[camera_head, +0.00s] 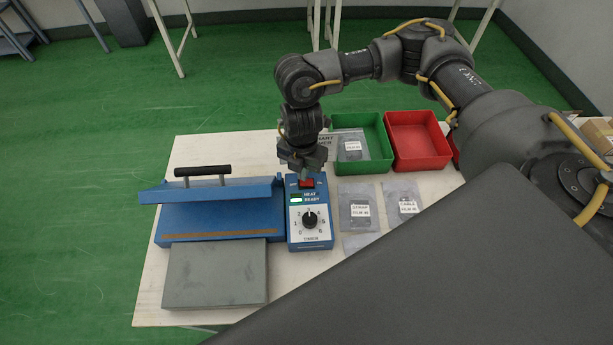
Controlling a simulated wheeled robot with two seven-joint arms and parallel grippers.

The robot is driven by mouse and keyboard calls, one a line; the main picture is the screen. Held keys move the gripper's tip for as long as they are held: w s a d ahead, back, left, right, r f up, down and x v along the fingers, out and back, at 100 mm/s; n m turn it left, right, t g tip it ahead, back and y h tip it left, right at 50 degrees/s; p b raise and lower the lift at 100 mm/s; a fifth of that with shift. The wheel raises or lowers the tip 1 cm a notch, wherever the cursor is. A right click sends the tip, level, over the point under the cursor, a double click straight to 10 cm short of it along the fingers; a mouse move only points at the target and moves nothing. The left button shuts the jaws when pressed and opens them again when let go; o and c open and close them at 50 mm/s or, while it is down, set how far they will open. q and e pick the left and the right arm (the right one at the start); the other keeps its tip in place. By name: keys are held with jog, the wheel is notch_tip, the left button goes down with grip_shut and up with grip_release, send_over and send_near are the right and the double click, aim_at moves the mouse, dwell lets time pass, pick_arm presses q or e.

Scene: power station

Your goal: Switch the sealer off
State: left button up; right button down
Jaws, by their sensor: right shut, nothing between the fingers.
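The blue heat sealer (222,220) stands on the white table, its hinged top bar with a black handle (203,171) raised. Its control box (310,237) at the right side carries a black timer knob (310,220), a "HEAT READY" label with small lights, and a red rocker switch (307,184) near the top. My right gripper (305,171) points down right above the red switch, shut and empty. Its fingertips are at or just above the switch; I cannot tell whether they touch it. The gripper partly hides the switch's upper edge. My left gripper is not in view.
A grey plate (215,275) lies in front of the sealer. A green bin (375,143) holding a bag and a red bin (418,140) stand at the back right. Labelled clear bags (358,222) lie right of the control box. My right arm spans above the bins.

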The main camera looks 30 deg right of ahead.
jog(key=shift+f+b, duration=0.6)
jog(key=shift+f, duration=0.3)
dwell(0.4)
notch_tip(320, 180, up, 7)
jog(key=p, duration=0.7)
jog(key=shift+p, duration=0.35)
dwell(0.3)
